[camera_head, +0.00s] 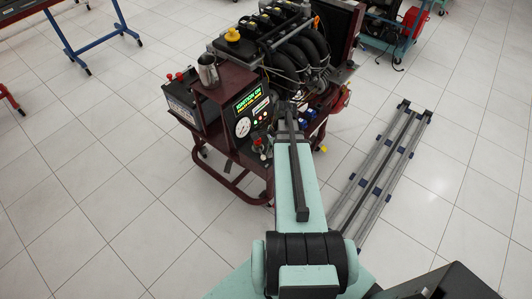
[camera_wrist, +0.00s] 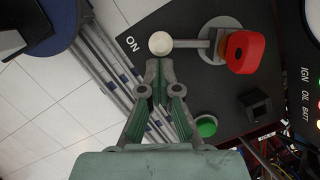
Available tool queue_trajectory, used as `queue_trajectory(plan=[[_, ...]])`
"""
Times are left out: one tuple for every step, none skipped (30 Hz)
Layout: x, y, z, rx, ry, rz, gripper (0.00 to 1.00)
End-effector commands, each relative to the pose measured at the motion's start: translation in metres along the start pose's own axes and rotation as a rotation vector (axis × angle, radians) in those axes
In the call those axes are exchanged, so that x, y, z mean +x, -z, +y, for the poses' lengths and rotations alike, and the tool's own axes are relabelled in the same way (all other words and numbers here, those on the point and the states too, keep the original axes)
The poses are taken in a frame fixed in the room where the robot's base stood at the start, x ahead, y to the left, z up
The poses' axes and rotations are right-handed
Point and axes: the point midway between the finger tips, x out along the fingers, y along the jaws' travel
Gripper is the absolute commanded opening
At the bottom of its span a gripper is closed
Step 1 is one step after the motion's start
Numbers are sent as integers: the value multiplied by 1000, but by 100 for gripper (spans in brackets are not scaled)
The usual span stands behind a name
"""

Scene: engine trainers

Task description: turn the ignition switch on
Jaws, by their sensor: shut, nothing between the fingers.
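In the wrist view, a switch with a red body (camera_wrist: 245,52) sits on a round grey plate on a black panel (camera_wrist: 185,75). A grey lever runs left from it to a pale round knob (camera_wrist: 160,43), beside the white "ON" label (camera_wrist: 132,43). My gripper (camera_wrist: 158,68) is shut and empty, its fingertips just below the knob in the picture; I cannot tell whether they touch it. In the head view, a display (camera_head: 251,97) on the engine trainer shows green text that appears to read "IGNITION ON". My arm hides part of the trainer there.
A green button (camera_wrist: 207,126) and a black square switch (camera_wrist: 255,103) are on the same panel, near IGN, OIL and BATT lights. A metal cup (camera_head: 208,70) stands on the trainer. A grey metal frame (camera_head: 385,165) lies on the floor at right.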

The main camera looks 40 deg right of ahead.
Motion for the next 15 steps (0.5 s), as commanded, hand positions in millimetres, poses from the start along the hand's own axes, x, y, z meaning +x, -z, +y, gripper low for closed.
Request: queue_trajectory(plan=[[0,2,0,3,1,0,0],[-1,3,1,5,1,0,0],[-1,4,1,7,2,0,0],[-1,5,1,8,2,0,0],[-1,5,1,9,2,0,0],[-2,6,1,10,2,0,0],[-2,6,2,11,2,0,0],[-2,7,2,11,3,0,0],[-2,7,2,12,3,0,0],[-2,7,2,12,3,0,0],[-2,7,2,12,3,0,0],[-2,7,2,13,3,0,0],[-2,7,2,13,3,0,0],[-2,7,2,13,3,-1,0],[-2,7,2,13,3,-1,0]])
